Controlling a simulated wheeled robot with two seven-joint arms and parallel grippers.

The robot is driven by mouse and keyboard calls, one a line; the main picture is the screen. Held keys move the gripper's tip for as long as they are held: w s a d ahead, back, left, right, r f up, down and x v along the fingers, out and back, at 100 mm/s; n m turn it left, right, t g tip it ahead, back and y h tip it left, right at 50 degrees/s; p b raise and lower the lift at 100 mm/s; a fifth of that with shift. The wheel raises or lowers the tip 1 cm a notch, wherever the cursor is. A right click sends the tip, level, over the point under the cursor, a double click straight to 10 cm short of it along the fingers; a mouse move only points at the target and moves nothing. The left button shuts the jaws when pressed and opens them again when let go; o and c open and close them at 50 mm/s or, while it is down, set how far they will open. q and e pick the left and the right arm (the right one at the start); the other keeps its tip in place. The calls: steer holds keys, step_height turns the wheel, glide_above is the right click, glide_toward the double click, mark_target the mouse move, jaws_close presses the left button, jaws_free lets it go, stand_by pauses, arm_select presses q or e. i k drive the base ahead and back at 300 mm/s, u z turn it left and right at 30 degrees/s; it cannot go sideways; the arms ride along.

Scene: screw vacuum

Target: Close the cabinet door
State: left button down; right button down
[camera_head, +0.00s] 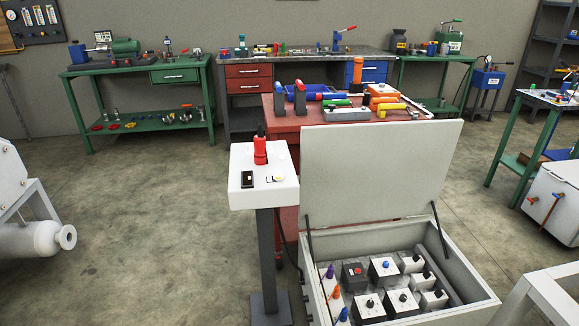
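The cabinet (463,300) is a light grey box at the lower right of the head view. Its door (380,170) is a flat grey panel hinged at the back edge, standing open and nearly upright. Thin dark struts run from the door's sides down to the box. Inside sit several white and dark switch blocks (385,270) with knobs, and purple, orange and blue handles at the left. Neither of my grippers shows in this view.
A white pedestal box (264,190) with a red switch stands just left of the cabinet. A red tool table (284,125) stands behind the door. A white frame (545,290) is close at the lower right. Open concrete floor lies to the left.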

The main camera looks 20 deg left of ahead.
mark_target(355, 172)
steer(key=u, duration=1.9)
steer(key=i, duration=4.75)
steer(key=z, duration=4.2)
steer(key=i, duration=0.5)
steer(key=u, duration=2.35)
steer(key=i, duration=0.65)
steer(key=u, duration=0.05)
